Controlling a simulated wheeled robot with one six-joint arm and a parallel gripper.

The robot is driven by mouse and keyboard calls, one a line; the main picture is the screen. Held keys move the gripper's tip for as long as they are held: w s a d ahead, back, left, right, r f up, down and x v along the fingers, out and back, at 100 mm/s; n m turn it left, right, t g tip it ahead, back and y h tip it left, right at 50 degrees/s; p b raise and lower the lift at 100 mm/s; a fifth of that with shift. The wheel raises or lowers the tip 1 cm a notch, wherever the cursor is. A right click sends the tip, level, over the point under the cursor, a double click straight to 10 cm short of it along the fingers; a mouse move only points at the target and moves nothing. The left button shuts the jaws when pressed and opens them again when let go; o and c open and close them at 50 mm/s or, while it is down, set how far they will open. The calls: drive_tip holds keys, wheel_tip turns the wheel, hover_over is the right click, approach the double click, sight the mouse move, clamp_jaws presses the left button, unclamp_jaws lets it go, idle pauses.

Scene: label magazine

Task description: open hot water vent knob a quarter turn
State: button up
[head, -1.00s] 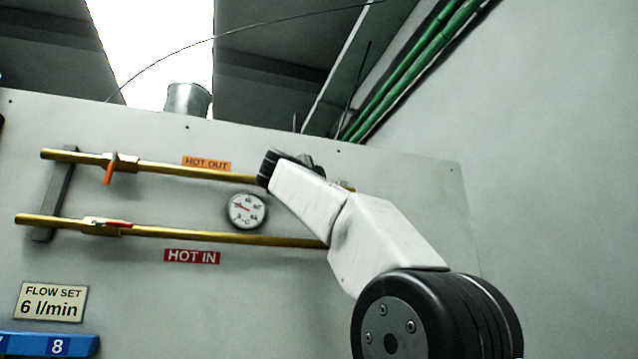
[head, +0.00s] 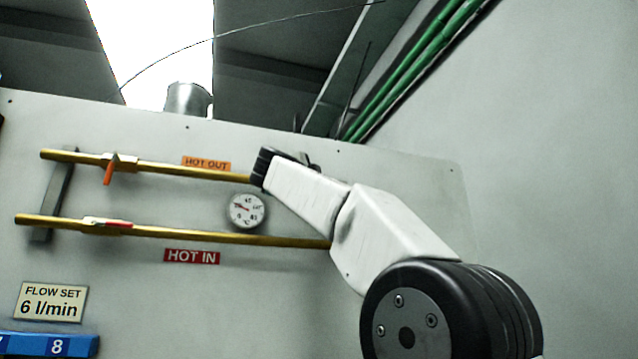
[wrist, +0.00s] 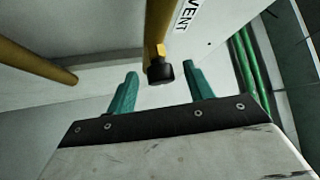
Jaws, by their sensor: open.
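In the wrist view, the vent knob (wrist: 160,72) is a small black knob at the end of a brass pipe (wrist: 160,25). A white label reading VENT (wrist: 186,14) is beside that pipe. My gripper (wrist: 162,76) is open, its two teal fingers spread apart. The knob shows between the fingertips with space on both sides; I see no contact, and depth is hard to judge. In the head view, my arm hides the knob and the gripper's fingers.
The head view shows the HOT OUT pipe (head: 205,172) with an orange lever (head: 109,172), and the HOT IN pipe (head: 200,236) with a red lever (head: 117,225). A round gauge (head: 246,210) sits between them. Another brass pipe (wrist: 35,62) is left of my gripper in the wrist view.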

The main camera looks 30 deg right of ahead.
drive_tip(key=v, duration=0.5)
drive_tip(key=shift+s+a+f, duration=0.15)
drive_tip(key=shift+s+a, duration=0.05)
drive_tip(key=shift+a, duration=0.1)
